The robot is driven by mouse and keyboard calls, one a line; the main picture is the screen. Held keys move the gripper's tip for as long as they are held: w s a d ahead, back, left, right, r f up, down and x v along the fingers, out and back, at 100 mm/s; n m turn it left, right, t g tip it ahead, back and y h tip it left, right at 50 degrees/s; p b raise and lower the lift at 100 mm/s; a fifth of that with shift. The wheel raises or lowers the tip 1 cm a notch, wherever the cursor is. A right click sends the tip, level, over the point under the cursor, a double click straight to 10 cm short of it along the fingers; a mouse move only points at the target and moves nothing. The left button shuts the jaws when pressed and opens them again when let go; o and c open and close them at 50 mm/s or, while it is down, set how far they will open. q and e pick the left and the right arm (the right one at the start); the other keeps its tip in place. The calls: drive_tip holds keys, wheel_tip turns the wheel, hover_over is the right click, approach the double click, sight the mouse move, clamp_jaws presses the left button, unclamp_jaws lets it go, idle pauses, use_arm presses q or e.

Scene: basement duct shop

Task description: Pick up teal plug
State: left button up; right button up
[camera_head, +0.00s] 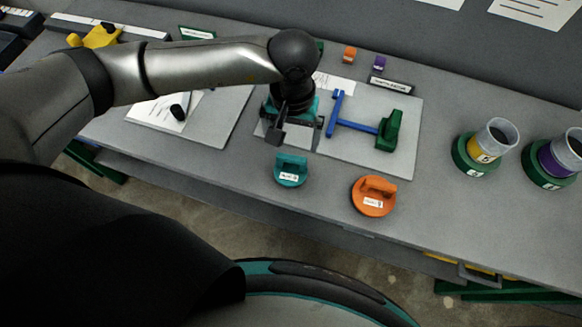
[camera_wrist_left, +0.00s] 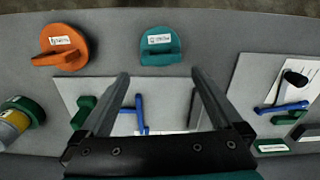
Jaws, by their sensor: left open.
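The teal plug (camera_head: 291,170) is a round disc with a raised grip and a white label. It stands on the grey bench near its front edge. In the left wrist view the teal plug (camera_wrist_left: 160,46) lies beyond the fingertips, roughly centred between them. My left gripper (camera_head: 290,128) is open and empty, above the bench and behind the plug, apart from it. Its two fingers (camera_wrist_left: 160,75) spread wide in the left wrist view. My right gripper is not in view.
A similar orange plug (camera_head: 374,196) sits to the right of the teal one. A pale board (camera_head: 345,158) behind holds a blue bar (camera_head: 355,126) and a green block (camera_head: 389,130). Cups on green bases (camera_head: 475,162) stand at right. Bench between the two plugs is clear.

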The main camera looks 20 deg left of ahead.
sight(291, 159)
use_arm(q)
wheel_tip(291, 159, down, 9)
drive_tip(key=shift+f+p, duration=0.1)
drive_tip(key=shift+p, duration=0.35)
clamp_jaws()
idle(0.9)
